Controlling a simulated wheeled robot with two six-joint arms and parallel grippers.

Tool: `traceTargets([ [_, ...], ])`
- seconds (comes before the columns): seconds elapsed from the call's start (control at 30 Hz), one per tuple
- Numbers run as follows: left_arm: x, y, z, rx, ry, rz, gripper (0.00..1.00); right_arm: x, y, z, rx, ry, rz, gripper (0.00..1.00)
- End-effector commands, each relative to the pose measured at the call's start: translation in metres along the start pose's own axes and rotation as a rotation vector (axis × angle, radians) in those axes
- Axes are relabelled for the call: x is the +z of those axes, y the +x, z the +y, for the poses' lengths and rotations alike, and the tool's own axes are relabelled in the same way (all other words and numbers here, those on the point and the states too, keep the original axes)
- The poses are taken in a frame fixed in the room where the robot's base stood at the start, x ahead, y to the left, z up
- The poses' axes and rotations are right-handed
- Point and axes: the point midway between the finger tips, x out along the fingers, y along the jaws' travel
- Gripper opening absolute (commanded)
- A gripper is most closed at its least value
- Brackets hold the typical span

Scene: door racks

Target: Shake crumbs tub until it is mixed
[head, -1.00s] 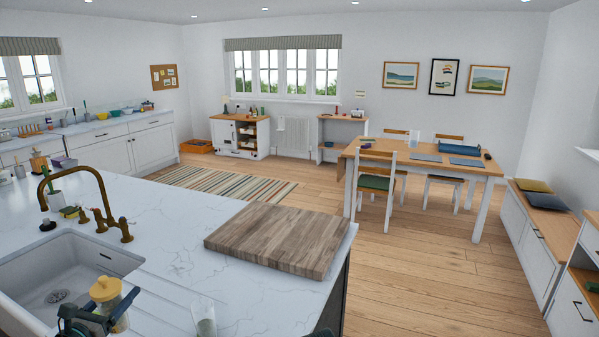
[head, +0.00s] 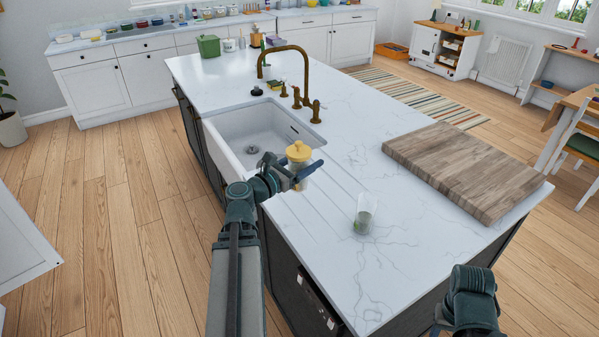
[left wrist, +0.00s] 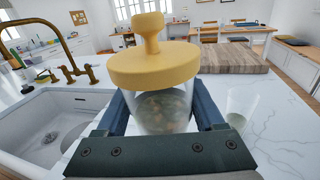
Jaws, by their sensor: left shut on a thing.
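The crumbs tub (head: 299,158) is a clear container with a yellow knobbed lid. It is upright at the sink's right front corner in the head view. In the left wrist view the tub (left wrist: 160,108) fills the middle, with brownish crumbs low inside and the lid on. My left gripper (head: 291,177) is shut on the tub, one finger on each side of its body. I cannot tell whether the tub's base touches the counter. My right arm (head: 470,300) shows at the lower right of the head view; its fingers are not clearly visible.
A clear glass (head: 364,214) stands on the white island counter (head: 335,235), right of the tub. A wooden chopping board (head: 460,170) lies farther right. The sink (head: 250,133) and brass tap (head: 306,80) are behind and left. Counter between glass and board is clear.

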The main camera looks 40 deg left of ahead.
Motion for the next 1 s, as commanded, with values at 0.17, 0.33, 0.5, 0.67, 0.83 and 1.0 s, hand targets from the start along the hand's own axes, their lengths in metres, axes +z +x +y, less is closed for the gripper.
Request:
traceTargets([
  [0.17, 0.035, 0.0, 0.001, 0.0, 0.0, -0.001, 0.04, 0.002, -0.035, 0.003, 0.0, 0.0, 0.0, 0.5],
  [0.33, 0.04, 0.0, 0.002, 0.0, 0.0, 0.0, 0.04, 0.002, -0.04, 0.004, 0.0, 0.0, 0.0, 0.5],
  [0.5, 0.03, 0.0, 0.001, 0.0, 0.0, 0.0, 0.04, 0.002, -0.029, 0.003, 0.0, 0.0, 0.0, 0.5],
  [0.67, 0.004, 0.0, 0.0, 0.0, 0.0, 0.0, 0.04, 0.0, -0.004, 0.0, 0.0, 0.0, 0.0, 0.5],
  [0.83, -0.01, 0.0, 0.0, 0.0, 0.0, -0.001, 0.04, -0.001, 0.01, -0.001, 0.0, 0.0, 0.0, 0.5],
  [1.0, -0.003, 0.0, 0.0, 0.0, 0.0, -0.001, 0.04, 0.0, 0.003, 0.0, 0.0, 0.0, 0.0, 0.5],
])
